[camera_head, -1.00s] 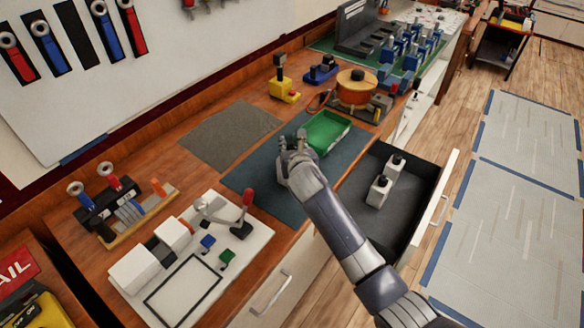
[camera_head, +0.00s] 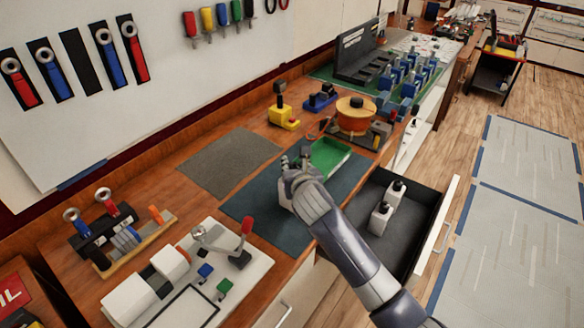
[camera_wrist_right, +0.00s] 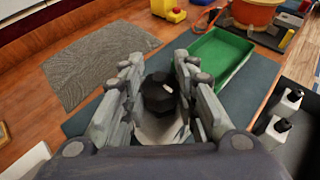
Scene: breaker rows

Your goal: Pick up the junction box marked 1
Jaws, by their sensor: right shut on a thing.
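My right gripper (camera_head: 296,162) is over the dark blue-green mat (camera_head: 265,215), just left of the green tray. In the right wrist view the fingers (camera_wrist_right: 158,85) are shut on a white piece with a black knob (camera_wrist_right: 159,93) on top. It looks like the white boxes with black tops in the drawer. No number is readable on it. Two such white boxes (camera_head: 380,218) stand in the open drawer and also show in the wrist view (camera_wrist_right: 272,135). My left gripper is not in view.
The green tray (camera_head: 330,158) looks empty. The open drawer (camera_head: 408,240) juts out from the bench. A grey mat (camera_head: 228,162) lies bare at left. An orange spool (camera_head: 356,115) stands beyond the tray. A white board with a red-handled lever (camera_head: 245,250) is at near left.

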